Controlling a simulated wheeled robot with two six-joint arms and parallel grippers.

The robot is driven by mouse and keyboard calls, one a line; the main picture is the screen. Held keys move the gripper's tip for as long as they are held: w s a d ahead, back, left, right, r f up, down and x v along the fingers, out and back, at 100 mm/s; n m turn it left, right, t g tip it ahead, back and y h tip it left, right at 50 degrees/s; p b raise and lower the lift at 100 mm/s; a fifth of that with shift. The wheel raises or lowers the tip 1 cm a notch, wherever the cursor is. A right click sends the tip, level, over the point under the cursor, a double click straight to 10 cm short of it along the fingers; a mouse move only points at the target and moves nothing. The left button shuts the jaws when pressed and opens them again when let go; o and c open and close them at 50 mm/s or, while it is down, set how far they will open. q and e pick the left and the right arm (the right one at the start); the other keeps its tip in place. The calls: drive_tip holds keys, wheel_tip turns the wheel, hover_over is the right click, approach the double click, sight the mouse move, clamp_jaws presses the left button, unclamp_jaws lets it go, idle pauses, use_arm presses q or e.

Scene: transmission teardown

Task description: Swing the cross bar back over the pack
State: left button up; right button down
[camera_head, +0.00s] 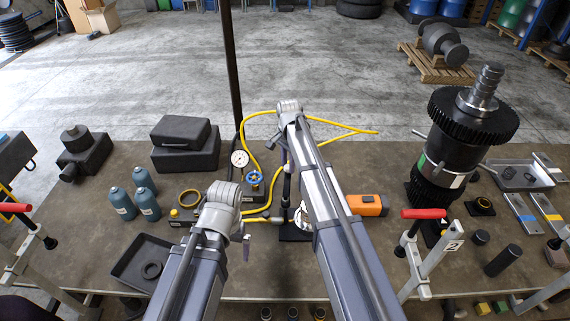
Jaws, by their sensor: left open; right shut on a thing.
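A small press stand with a dark upright post (286,190) and black base (295,235) stands at mid-table. A pale round part (301,218), seemingly the pack, shows at its foot, mostly covered by my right arm. My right gripper (287,150) reaches over the stand near the top of the post. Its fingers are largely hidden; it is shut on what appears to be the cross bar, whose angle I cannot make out. My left gripper (242,238) is open, pointing down left of the stand and apart from it.
A yellow hose (262,114), gauge (239,159) and blue-handled valve (254,179) lie close around the stand. An orange box (367,205) sits to its right. A tall geared shaft (452,150) and red-handled clamp (424,214) stand further right; blue bottles (146,203) stand left.

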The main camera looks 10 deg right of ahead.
drive_tip(key=s+d+m, duration=0.4)
drive_tip(key=s+m, duration=0.3)
drive_tip(key=m, duration=0.1)
drive_tip(key=s+d+m, duration=0.5)
drive_tip(key=s+m, duration=0.3)
drive_tip(key=m, duration=0.1)
drive_tip(key=shift+s+d, duration=0.15)
idle(0.6)
drive_tip(key=c, duration=0.5)
unclamp_jaws()
drive_tip(key=shift+r, duration=0.1)
wheel_tip(320, 180, up, 8)
drive_tip(key=p, duration=0.7)
drive_tip(key=shift+f+p, duration=0.2)
drive_tip(key=shift+p, duration=0.2)
drive_tip(key=shift+f, duration=0.15)
